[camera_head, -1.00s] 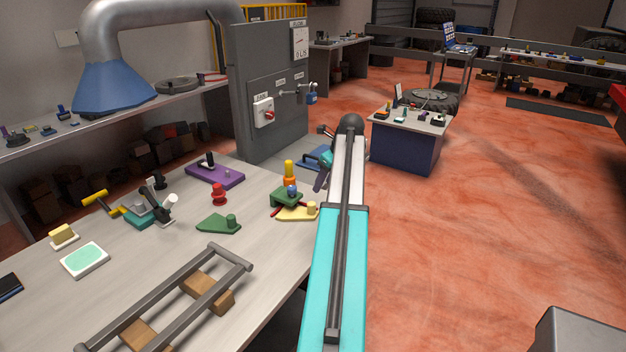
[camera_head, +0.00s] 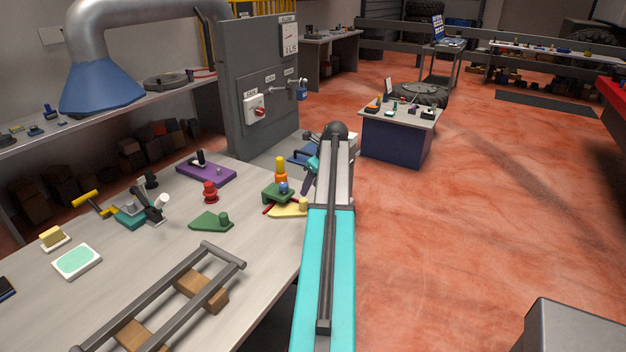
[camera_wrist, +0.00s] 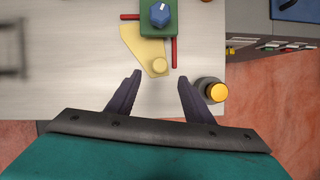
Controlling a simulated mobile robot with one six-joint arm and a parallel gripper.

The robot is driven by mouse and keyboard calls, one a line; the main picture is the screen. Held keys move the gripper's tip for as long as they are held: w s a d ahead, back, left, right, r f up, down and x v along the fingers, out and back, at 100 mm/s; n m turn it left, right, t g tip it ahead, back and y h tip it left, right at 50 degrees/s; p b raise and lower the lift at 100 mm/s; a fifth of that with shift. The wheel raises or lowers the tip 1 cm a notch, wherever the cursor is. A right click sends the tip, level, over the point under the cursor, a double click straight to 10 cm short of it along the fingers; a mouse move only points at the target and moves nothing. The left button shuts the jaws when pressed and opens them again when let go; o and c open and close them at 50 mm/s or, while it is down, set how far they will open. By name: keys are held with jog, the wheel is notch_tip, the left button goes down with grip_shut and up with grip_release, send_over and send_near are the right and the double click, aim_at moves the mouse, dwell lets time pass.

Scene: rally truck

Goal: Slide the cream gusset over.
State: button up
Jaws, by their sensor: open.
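The cream gusset (camera_head: 287,211) is a flat pale-yellow plate with a round knob, lying on the workbench near its right edge. In the wrist view the gusset (camera_wrist: 143,45) lies ahead of my gripper (camera_wrist: 157,88), its knob roughly in line with the gap between the fingers. A green block with a blue knob (camera_wrist: 160,14) overlaps the gusset's far part and hides some of it. My gripper is open and empty, its fingertips short of the knob.
Red bars (camera_wrist: 174,53) lie beside the gusset. A dark cylinder with a yellow-orange top (camera_wrist: 212,90) stands close to the right finger. A green gusset (camera_head: 211,221), red knob piece (camera_head: 210,192) and tube frame (camera_head: 170,300) sit on the bench (camera_head: 120,265). Open floor lies right.

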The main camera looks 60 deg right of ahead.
aim_at(305, 200)
jog(key=shift+p+x, duration=1.3)
jog(key=shift+x, duration=3.55)
grip_shut()
grip_release()
jog(key=shift+r, duration=0.1)
jog(key=b+v, duration=0.4)
jog(key=v, duration=0.9)
jog(key=shift+s+r, duration=0.2)
jog(key=shift+r, duration=0.05)
